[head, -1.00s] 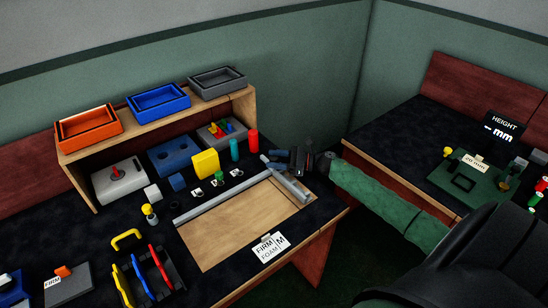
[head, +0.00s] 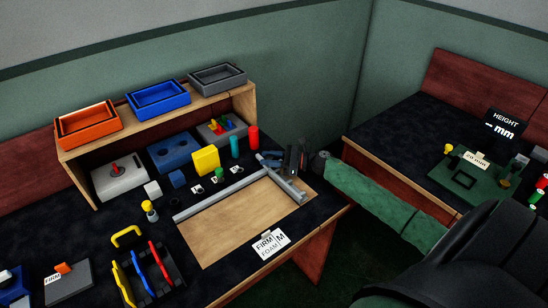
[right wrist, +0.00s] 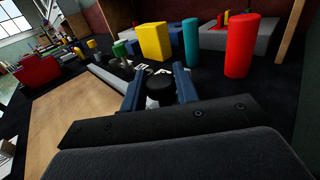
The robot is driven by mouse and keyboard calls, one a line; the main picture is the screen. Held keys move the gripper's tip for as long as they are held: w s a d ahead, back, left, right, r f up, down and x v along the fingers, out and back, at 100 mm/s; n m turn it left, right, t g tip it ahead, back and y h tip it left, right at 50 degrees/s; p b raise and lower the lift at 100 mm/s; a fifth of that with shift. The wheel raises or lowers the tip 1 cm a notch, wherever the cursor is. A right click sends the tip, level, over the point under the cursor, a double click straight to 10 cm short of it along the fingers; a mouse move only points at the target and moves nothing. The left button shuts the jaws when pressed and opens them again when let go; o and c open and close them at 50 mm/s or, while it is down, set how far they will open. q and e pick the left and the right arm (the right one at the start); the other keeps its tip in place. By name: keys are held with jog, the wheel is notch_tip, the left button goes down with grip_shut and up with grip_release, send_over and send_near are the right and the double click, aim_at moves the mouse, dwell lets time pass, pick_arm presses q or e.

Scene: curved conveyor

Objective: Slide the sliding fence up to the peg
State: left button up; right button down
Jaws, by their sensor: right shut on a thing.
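The sliding fence (head: 287,186) is a short grey bar lying across the right end of the wooden board, close to square with a long grey rail (head: 222,194) along the board's back edge. My right gripper (head: 274,162) is at the fence's far end. In the right wrist view its blue fingers stand either side of a round black knob (right wrist: 160,91) and are shut on it. Small pegs with white tags (head: 219,180) stand in a row behind the rail, left of the fence; I cannot tell which one is the task's peg. My left gripper is out of view.
Red (head: 253,137) and teal (head: 235,147) cylinders and a yellow block (head: 206,161) stand behind the rail, near my right gripper. The wooden board (head: 240,225) is clear left of the fence. A white card (head: 268,244) lies at its front edge.

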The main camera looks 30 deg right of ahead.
jog(key=a, duration=0.4)
jog(key=a+b, duration=0.1)
jog(key=a, duration=0.4)
jog(key=s+a, duration=0.1)
jog(key=a, duration=0.3)
jog(key=shift+a+b, duration=0.25)
jog(key=shift+b, duration=0.1)
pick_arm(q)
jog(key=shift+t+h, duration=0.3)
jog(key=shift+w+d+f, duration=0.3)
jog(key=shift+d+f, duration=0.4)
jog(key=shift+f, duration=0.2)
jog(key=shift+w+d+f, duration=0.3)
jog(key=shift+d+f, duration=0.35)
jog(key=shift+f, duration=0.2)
pick_arm(e)
jog(key=shift+s+a, duration=0.15)
jog(key=shift+a, duration=0.7)
jog(key=c, duration=1.1)
grip_release()
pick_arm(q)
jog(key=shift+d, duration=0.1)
pick_arm(e)
jog(key=shift+d, duration=0.15)
